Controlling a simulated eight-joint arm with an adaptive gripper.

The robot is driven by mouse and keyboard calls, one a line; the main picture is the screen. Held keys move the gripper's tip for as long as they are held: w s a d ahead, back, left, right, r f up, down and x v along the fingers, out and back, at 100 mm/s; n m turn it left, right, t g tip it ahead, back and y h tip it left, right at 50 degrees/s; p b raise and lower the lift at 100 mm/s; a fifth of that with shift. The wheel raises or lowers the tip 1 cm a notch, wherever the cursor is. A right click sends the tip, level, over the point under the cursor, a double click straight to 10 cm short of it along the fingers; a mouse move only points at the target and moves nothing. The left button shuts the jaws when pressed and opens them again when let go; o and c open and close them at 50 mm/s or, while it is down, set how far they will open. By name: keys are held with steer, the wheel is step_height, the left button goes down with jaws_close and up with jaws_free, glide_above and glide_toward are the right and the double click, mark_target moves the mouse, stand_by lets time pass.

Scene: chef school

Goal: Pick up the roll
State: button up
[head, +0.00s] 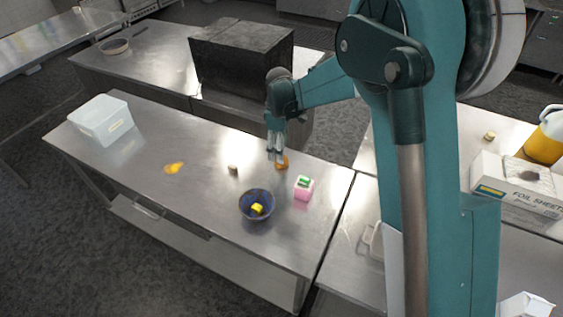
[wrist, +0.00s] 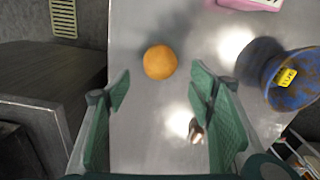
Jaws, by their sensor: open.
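A round orange-brown thing, which looks like the roll (wrist: 160,62), lies on the steel table. In the wrist view it is just beyond the fingertips, between their lines and apart from them. In the head view the roll (head: 282,162) is partly hidden by my gripper (head: 275,154), which points down close to it. In the wrist view my gripper (wrist: 161,88) is open, with nothing between its green fingers. I cannot tell its exact height above the table.
A blue-brown bowl (wrist: 287,97) holding a yellow block and a pink box (head: 303,189) stand near the roll. A small brown object (head: 233,168) lies left of it. An orange-yellow item (head: 174,168) and a clear bin (head: 102,121) are farther left. A dark box (head: 240,58) stands behind.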

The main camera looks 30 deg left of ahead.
steer(key=shift+f, duration=0.4)
steer(key=shift+f, duration=0.1)
steer(key=shift+f, duration=2.5)
steer(key=c, duration=1)
steer(key=shift+r, duration=0.1)
steer(key=shift+r, duration=4.9)
